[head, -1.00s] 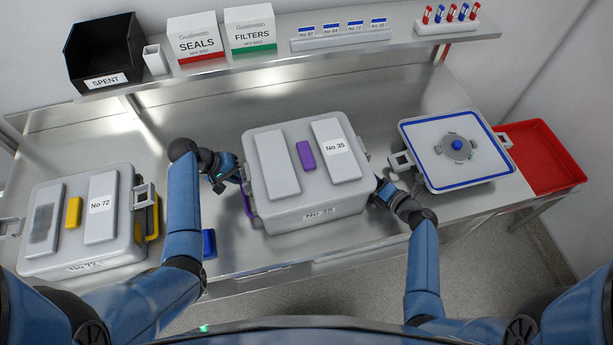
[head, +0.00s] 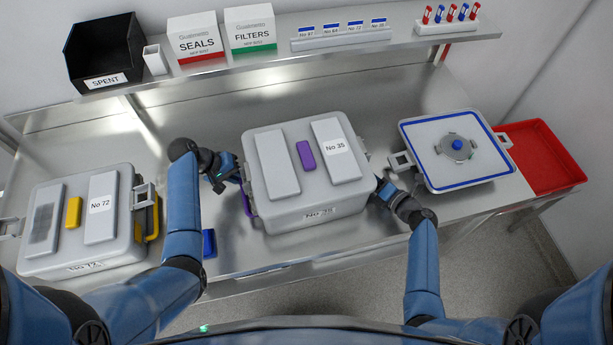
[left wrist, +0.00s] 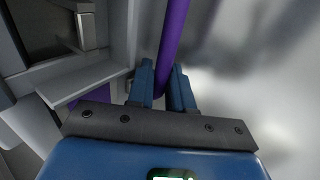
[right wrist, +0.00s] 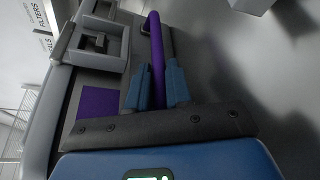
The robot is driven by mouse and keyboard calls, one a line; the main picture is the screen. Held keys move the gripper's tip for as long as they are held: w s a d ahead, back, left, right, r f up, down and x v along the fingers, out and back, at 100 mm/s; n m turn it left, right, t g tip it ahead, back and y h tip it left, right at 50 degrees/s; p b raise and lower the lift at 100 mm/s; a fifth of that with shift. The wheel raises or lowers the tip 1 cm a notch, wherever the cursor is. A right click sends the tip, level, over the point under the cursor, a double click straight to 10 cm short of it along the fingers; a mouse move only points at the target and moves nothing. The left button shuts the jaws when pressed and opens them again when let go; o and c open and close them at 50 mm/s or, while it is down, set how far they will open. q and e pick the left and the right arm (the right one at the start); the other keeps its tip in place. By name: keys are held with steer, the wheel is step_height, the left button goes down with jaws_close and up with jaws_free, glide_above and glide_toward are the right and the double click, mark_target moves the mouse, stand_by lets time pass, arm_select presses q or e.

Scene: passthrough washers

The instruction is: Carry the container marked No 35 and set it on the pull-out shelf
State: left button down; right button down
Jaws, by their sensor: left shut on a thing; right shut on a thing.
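The container marked No 35 (head: 308,205) is a grey box with a grey lid, a purple block on top and labels on its lid and front. It sits mid-table, level; I cannot tell if it touches the table. My left gripper (head: 236,178) is at its left end, shut on a purple handle bar (left wrist: 173,40). My right gripper (head: 384,192) is at its right end, shut on the other purple handle bar (right wrist: 155,50). The container hides the table behind and under it. I cannot make out a pull-out shelf for certain.
A container marked No 72 (head: 125,225) stands left, close to my left arm. A blue-rimmed tray with a round knob (head: 480,178) and a red tray (head: 555,165) lie right. A blue item (head: 209,244) lies near the front edge. A raised shelf (head: 270,58) runs along the back.

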arm_select(q)
steer(key=shift+w+r, duration=0.15)
steer(key=shift+r, duration=0.05)
arm_select(e)
steer(key=shift+w+d+r, duration=0.1)
steer(key=shift+w+r, duration=0.05)
steer(key=shift+r, duration=0.05)
arm_select(q)
steer(key=shift+r, duration=0.1)
arm_select(e)
steer(key=shift+r, duration=0.1)
